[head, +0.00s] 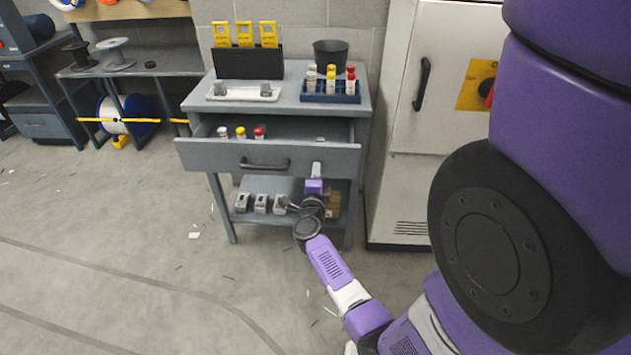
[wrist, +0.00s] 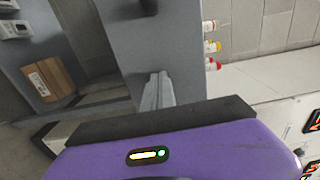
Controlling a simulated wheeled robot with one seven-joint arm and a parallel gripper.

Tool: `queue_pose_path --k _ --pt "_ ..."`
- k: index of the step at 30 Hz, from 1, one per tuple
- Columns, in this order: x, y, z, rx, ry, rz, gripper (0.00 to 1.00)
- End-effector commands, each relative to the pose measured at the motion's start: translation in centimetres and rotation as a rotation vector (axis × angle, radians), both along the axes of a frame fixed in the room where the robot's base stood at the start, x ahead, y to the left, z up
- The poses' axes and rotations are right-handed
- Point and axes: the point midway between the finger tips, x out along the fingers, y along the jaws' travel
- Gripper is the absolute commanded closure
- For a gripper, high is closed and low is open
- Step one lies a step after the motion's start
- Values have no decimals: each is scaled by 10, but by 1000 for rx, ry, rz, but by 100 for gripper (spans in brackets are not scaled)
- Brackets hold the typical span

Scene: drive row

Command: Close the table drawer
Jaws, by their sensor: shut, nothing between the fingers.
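The grey table drawer (head: 215,155) is pulled open from the grey table (head: 192,104) in the head view. Its front has a dark bar handle (head: 265,165), and small bottles (head: 241,132) with white, yellow and red caps show inside. My gripper (head: 316,170) is shut and empty at the right part of the drawer front, right of the handle. In the wrist view the shut fingers (wrist: 157,92) point at the grey drawer front (wrist: 185,50). I cannot tell whether they touch it.
On the tabletop are a white tray (head: 243,92), a blue rack (head: 330,98) of bottles, a black bin (head: 331,55) and a black holder (head: 248,63) with yellow devices. A light cabinet (head: 410,170) stands close on the right. The floor in front and left is mostly clear.

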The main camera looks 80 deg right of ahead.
Motion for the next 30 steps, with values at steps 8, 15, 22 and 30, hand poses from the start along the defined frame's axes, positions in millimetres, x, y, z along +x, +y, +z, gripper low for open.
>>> queue_pose_path --k 8,15,22,30 --pt "7 -76 -2 -4 -2 -1 100" --pt "11 -129 -4 -2 -3 -1 100" --pt "13 -161 -2 -1 -2 0 100" --pt "14 -175 -1 0 0 0 100"
